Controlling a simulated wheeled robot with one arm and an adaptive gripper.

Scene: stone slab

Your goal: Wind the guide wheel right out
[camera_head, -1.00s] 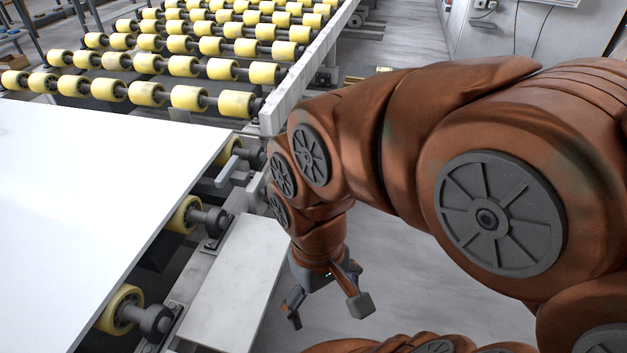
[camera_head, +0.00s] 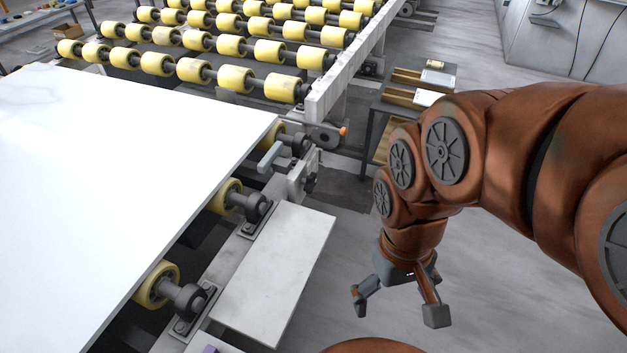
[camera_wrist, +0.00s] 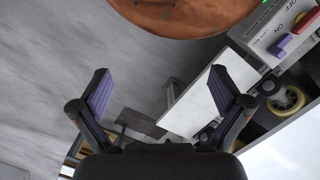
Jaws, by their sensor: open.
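In the head view a grey fitting with a dark rounded part and an orange knob (camera_head: 344,131) sits at the slab's far right corner; it looks like the guide wheel's winding handle. A grey block with a small dark knob (camera_head: 302,182) stands just below it on the frame. The guide wheel itself I cannot pick out clearly. The white stone slab (camera_head: 120,165) lies on the rollers at left. My gripper (camera_head: 398,308) is open and empty, pointing down over the floor, right of and nearer than the fitting, well apart from it. The wrist view shows both spread fingers (camera_wrist: 160,92).
A pale flat cover (camera_head: 272,270) lies along the frame beside the slab. Yellow rollers (camera_head: 235,78) fill the back. A bench with boxes (camera_head: 405,95) stands behind my arm. The wrist view shows a panel with red and purple switches (camera_wrist: 290,35). Floor around my gripper is clear.

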